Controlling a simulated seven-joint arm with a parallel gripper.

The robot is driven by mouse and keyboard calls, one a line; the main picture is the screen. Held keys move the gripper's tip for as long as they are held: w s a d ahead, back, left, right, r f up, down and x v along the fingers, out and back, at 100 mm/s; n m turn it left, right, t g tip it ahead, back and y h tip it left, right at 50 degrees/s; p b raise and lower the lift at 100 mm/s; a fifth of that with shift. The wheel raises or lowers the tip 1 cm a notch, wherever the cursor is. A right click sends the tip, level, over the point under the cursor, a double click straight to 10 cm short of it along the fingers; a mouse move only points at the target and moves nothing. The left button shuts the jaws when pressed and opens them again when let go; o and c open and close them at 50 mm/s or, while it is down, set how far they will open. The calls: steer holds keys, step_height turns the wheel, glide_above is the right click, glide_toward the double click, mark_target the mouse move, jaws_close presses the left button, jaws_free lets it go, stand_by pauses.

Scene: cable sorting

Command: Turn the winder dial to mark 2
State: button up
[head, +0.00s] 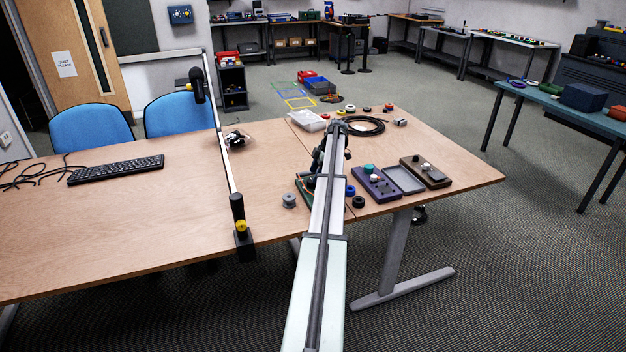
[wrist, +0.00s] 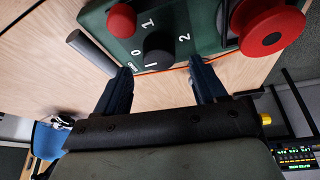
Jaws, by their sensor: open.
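The winder is a dark green box (wrist: 205,35) at the top of the wrist view. Its black round dial (wrist: 158,48) has marks 0, 1 and 2 printed around it. A short white line shows at the dial's edge near the 0, on the side facing my gripper; I cannot tell for sure which mark it indicates. A red knob (wrist: 121,20) and a red spool (wrist: 268,30) are on the winder. My gripper (wrist: 160,78) is open, its fingers apart below the dial, with nothing seen between them. In the head view my arm hides most of the winder.
A grey cylinder (wrist: 92,48) lies beside the winder. In the head view, a purple box (head: 376,184), a grey tray (head: 405,180) and a brown box (head: 426,172) stand to the right. A black cable coil (head: 362,126) lies behind. A keyboard (head: 116,169) is at left.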

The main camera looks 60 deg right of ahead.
steer(key=shift+x, duration=1.8)
steer(key=c, duration=1.1)
